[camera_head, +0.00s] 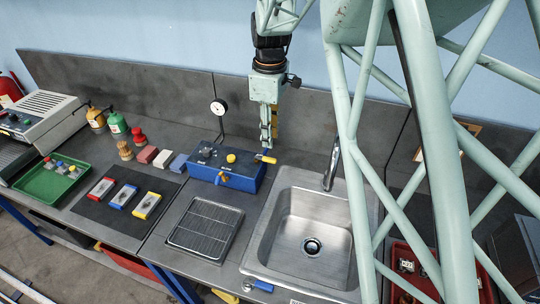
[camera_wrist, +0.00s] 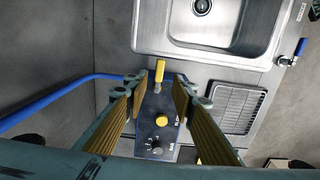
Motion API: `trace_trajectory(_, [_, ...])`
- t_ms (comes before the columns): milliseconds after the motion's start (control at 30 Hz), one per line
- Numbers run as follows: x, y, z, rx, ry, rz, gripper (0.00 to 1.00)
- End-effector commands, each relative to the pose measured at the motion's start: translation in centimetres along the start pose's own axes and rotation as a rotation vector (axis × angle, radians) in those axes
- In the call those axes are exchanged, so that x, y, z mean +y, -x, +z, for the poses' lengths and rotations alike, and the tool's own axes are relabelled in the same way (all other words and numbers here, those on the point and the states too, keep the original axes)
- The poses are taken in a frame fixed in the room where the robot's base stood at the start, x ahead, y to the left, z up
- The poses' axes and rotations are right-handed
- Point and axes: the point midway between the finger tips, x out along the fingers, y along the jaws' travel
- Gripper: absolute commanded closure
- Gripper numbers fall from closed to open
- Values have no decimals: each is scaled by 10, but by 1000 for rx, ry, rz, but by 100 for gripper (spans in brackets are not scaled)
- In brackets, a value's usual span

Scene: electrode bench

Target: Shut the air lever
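A blue box (camera_head: 212,172) stands behind the drain grid, left of the sink, with a yellow round knob (camera_head: 231,158) on top. A yellow lever (camera_head: 265,158) sticks out from its right end, in line with the box, toward the sink; it also shows in the wrist view (camera_wrist: 159,70). No readable label tells which is the air lever. My gripper (camera_head: 270,143) points down above the box's right end. In the wrist view my gripper (camera_wrist: 152,96) is open and empty, its fingers either side of the box.
The steel sink (camera_head: 285,235) with its upright tap (camera_head: 332,165) is to the right. A gauge (camera_head: 218,107) stands behind the box. Coloured blocks (camera_head: 163,158) lie to its left. A blue-handled valve (camera_wrist: 301,47) sits at the sink's edge in the wrist view.

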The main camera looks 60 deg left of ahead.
Motion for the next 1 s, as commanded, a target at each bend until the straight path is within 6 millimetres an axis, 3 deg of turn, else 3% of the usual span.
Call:
trace_trajectory(600, [0,-77,0,0,0,0,76])
trace_trajectory(1000, [0,-93,0,1,0,1,76])
